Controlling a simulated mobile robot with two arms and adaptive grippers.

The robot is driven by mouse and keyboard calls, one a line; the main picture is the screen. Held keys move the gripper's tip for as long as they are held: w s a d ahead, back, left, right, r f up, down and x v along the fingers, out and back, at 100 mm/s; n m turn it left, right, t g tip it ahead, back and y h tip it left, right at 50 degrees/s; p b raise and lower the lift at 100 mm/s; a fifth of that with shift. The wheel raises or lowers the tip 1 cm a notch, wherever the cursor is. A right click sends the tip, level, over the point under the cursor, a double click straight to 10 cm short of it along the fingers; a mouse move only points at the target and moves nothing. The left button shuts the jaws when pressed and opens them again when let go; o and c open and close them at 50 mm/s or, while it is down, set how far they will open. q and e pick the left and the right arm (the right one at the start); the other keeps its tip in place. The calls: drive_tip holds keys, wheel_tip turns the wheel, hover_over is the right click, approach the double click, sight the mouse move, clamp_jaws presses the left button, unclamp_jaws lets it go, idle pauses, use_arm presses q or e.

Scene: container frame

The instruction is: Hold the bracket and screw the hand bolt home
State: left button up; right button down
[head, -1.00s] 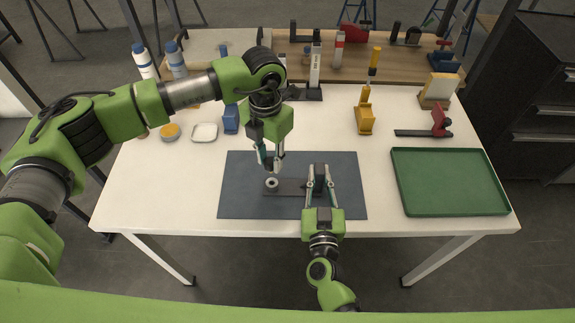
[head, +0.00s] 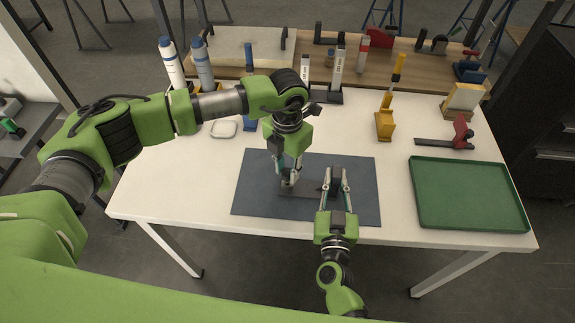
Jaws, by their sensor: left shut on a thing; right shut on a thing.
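The dark bracket (head: 303,193) lies on the blue-grey mat (head: 257,204), with a flat plate running left from an upright block (head: 335,182). My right gripper (head: 334,178) comes from the front edge and is shut on the upright block, one finger on each side. My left gripper (head: 290,178) points down over the left end of the plate. It is shut on the hand bolt, which is mostly hidden by the fingers. The bolt's lower end is at the plate's left end; I cannot tell how deep it sits.
A green tray (head: 422,218) lies at the right of the white table (head: 180,190). A red-handled clamp (head: 461,134), a yellow tool (head: 385,124) and a small white dish (head: 223,129) stand behind the mat. White bottles (head: 172,62) stand at the back left.

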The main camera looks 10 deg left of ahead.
use_arm(q)
drive_tip(key=shift+f, duration=0.3)
drive_tip(key=shift+f, duration=0.55)
idle(0.4)
